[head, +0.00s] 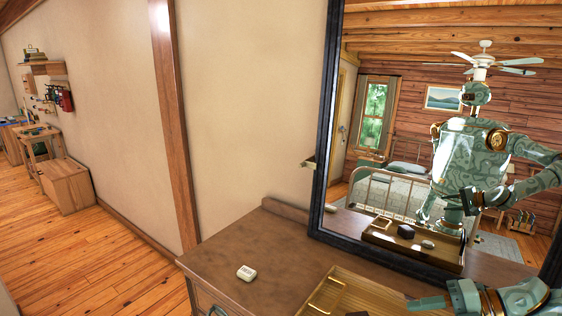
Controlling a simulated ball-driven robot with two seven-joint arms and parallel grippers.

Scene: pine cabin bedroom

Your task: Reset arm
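My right gripper (415,304) comes in at the lower right, pointing left over the wooden tray on the dresser. One finger shows clearly; whether the gripper is open or shut I cannot tell. I see no object held in it. My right arm (520,298) is patterned green with brass-coloured joints and runs off the right edge. My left gripper is not directly in view. The mirror (390,150) shows my reflection with one arm bent and its gripper above the dresser.
A brown dresser (225,262) fills the lower middle. The wooden tray (340,271) is partly cut off below. The dark mirror frame (325,120) rises behind. Open floor (85,260) and a wooden box (68,187) are left.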

